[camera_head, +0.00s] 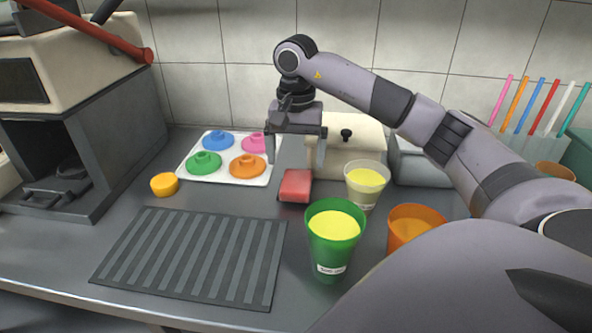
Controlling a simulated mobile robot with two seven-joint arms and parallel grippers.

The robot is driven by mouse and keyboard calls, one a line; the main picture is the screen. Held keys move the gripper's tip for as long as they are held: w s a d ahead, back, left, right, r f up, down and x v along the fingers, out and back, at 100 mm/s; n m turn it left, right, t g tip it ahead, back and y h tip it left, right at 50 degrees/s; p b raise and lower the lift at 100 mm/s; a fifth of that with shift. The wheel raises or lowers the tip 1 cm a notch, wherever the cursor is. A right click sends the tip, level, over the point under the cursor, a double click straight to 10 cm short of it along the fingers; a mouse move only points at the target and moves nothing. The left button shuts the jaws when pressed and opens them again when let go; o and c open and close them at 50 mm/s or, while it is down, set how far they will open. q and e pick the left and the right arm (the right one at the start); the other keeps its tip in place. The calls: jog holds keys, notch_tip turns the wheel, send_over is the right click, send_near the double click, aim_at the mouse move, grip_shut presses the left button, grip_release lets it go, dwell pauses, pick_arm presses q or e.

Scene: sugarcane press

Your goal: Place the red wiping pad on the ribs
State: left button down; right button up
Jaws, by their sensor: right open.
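The red wiping pad (296,185) lies flat on the metal counter, right of centre, just behind the green cup. The ribs are on a dark ribbed mat (190,256) that lies at the front left of the counter, with nothing on it. My right gripper (297,152) is open and empty, pointing down. Its fingers appear above and slightly behind the red pad, apart from each other. I cannot tell its exact height over the pad. My left gripper is not in this view.
A green cup (334,240), a clear cup (366,186) and an orange cup (412,226) stand right of the pad. A white tray (187,178) with coloured lids sits behind the mat. A yellow lid (164,185) and the press (110,150) are left.

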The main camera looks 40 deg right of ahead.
aim_at(296, 183)
notch_tip(296, 183, up, 6)
jog(key=shift+p, duration=0.4)
dwell(0.3)
